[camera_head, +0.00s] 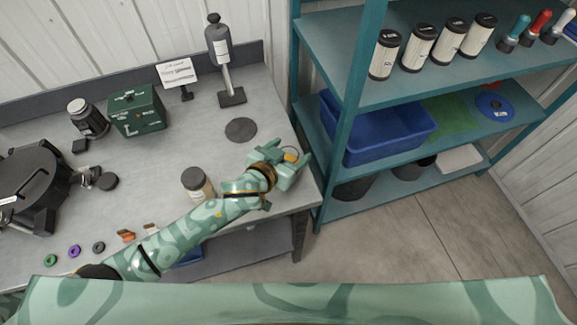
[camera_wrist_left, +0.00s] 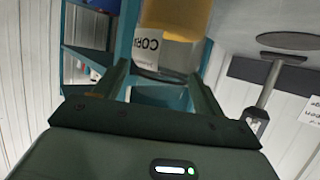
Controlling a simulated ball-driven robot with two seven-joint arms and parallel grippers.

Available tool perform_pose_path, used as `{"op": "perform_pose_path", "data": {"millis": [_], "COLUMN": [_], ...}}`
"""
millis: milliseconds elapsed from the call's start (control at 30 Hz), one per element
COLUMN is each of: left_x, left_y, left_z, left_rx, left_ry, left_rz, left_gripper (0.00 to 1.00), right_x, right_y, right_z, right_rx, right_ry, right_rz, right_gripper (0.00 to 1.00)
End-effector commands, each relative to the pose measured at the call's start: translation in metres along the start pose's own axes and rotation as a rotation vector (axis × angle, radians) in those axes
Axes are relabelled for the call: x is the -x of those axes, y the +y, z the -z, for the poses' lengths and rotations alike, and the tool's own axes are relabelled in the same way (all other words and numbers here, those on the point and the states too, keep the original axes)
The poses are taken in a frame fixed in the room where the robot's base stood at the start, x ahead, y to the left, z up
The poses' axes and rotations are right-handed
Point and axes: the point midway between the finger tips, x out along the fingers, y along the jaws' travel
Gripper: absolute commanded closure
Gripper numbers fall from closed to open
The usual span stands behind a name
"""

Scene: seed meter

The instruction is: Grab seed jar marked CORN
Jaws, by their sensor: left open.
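A clear jar with yellow contents and a white label reading "COR", the rest cut off, shows large in the left wrist view (camera_wrist_left: 172,38). In the head view only a small yellow-orange part of this jar (camera_head: 291,155) shows, at the table's right edge, mostly hidden by my left gripper. My left gripper (camera_head: 290,160) is open, and its fingers (camera_wrist_left: 158,78) stand on either side of the jar. I cannot tell whether they touch it. Another jar with a dark lid and pale label (camera_head: 197,184) stands on the table behind my left forearm. My right gripper is not in view.
A teal shelf (camera_head: 345,125) stands close to the right of the table, with several white canisters (camera_head: 420,48) and a blue bin (camera_head: 385,130). A dark round disc (camera_head: 241,130) and a dispenser on a stand (camera_head: 225,65) are at the table's back. A green box (camera_head: 138,112) is left.

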Motion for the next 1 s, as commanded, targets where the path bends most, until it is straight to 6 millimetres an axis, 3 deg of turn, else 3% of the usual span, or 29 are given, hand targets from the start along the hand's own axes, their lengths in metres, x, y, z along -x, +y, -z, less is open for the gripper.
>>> {"op": "perform_pose_path", "data": {"millis": [67,100,333,567,767,867,1000], "left_x": [0.0,0.001,0.001,0.001,0.007,0.014,0.048], "left_y": [0.0,0.0,0.0,0.0,0.0,0.0,0.018], "left_z": [0.0,0.001,0.0,0.001,0.017,0.035,0.057], "left_rx": [0.0,0.0,0.001,0.001,0.001,0.001,0.006], "left_ry": [0.0,0.0,0.0,0.001,0.003,0.005,0.005], "left_rz": [0.0,0.0,0.0,0.0,0.0,0.0,-0.004], "left_gripper": [0.3,0.35,0.99,0.99,1.0,1.0,1.0], "right_x": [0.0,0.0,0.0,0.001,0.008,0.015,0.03], "right_y": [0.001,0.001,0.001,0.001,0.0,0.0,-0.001], "right_z": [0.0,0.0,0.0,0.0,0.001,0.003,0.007], "right_rx": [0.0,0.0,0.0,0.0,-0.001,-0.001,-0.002], "right_ry": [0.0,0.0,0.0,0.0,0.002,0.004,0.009], "right_rz": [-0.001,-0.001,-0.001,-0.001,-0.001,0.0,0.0], "right_gripper": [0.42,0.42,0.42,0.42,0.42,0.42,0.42]}}
